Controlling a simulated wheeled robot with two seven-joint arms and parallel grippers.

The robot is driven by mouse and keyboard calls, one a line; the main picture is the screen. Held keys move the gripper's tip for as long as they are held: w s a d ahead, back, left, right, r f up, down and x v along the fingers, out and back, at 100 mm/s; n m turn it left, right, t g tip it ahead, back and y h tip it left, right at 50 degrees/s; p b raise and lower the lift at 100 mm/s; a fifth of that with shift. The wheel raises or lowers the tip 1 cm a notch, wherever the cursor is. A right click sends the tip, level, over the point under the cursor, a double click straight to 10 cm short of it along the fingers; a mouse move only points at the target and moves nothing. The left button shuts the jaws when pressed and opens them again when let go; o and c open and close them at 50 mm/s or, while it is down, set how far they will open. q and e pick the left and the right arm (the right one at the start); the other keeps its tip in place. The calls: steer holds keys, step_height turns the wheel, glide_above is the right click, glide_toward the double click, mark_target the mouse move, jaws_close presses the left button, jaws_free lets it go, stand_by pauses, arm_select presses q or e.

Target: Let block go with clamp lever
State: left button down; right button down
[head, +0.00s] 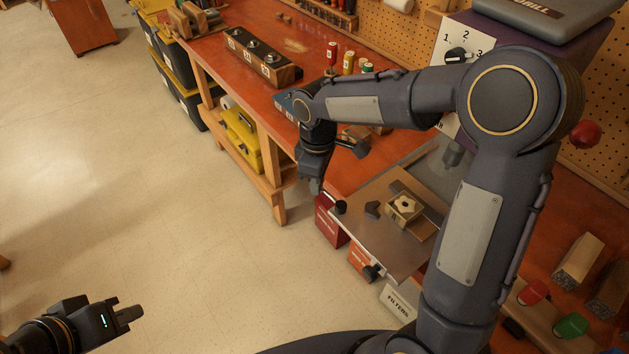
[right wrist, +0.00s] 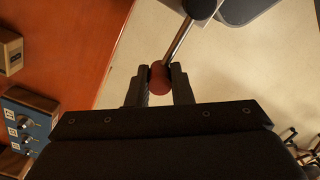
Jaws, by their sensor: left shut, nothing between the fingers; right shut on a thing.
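The wooden block (head: 403,207), with a light hollow in its top, sits on the grey metal drill table (head: 398,254). My right gripper (head: 316,186) points down just off the table's left edge. In the right wrist view my right gripper (right wrist: 159,82) is shut on the red ball knob (right wrist: 158,78) of the clamp lever, whose metal rod (right wrist: 178,42) runs up to a dark round part. In the head view the knob is hidden. My left gripper (head: 130,312) is shut and empty over the floor, far from the block.
The purple drill press with its dial panel (head: 461,53) stands behind my right arm. A red ball handle (head: 585,134) shows at its right. Red boxes (head: 331,222) and a filters box (head: 400,300) stand below the table.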

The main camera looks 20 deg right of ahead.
steer(key=shift+d, duration=0.1)
stand_by(0.4)
steer(key=c, duration=1.3)
jaws_free()
step_height(320, 180, up, 8)
steer(key=shift+f, duration=0.1)
steer(key=shift+m, duration=0.3)
